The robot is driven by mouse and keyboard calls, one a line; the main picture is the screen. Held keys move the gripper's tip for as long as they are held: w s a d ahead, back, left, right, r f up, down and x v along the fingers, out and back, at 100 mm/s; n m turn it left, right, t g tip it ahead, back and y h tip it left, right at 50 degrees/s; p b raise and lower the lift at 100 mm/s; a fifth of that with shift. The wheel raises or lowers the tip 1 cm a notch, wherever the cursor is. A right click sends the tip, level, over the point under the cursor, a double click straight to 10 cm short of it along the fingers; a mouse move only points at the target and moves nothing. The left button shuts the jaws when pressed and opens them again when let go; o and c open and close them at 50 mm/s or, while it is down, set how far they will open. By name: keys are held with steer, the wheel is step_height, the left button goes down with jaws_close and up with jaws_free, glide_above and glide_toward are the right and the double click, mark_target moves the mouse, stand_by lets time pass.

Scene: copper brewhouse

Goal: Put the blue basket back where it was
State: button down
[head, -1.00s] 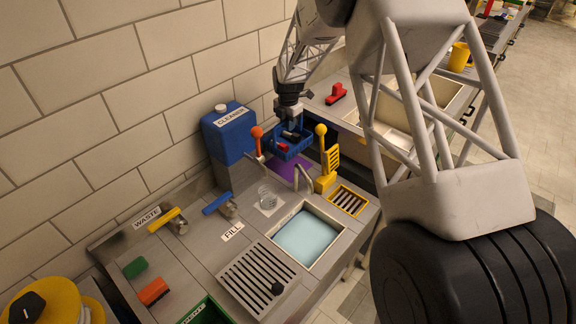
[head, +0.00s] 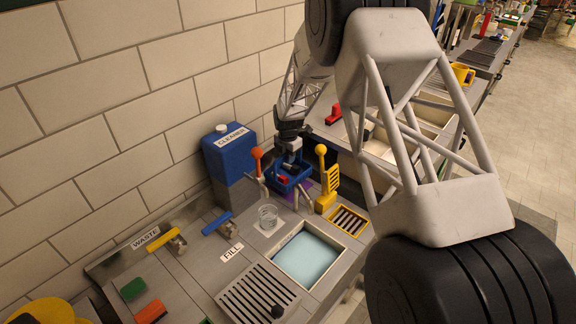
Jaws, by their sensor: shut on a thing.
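The blue basket (head: 287,180) is at the back of the sink counter, with small red and dark items inside it. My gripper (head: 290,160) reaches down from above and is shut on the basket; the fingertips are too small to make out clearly. A purple patch (head: 304,187) on the counter shows partly from behind and beside the basket. I cannot tell whether the basket touches the counter.
The blue cleaner canister (head: 228,152) stands left of the basket. An orange-knobbed lever (head: 257,154) and a yellow-knobbed lever (head: 321,151) flank it closely.

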mark_target(288, 176)
stand_by(0.3)
steer(key=shift+f, duration=1.9)
steer(key=shift+f, duration=0.15)
steer(key=c, duration=1.1)
jaws_free()
steer(key=shift+o, duration=0.2)
step_height(288, 176, up, 12)
steer(key=shift+r, duration=0.15)
steer(key=shift+r, duration=0.1)
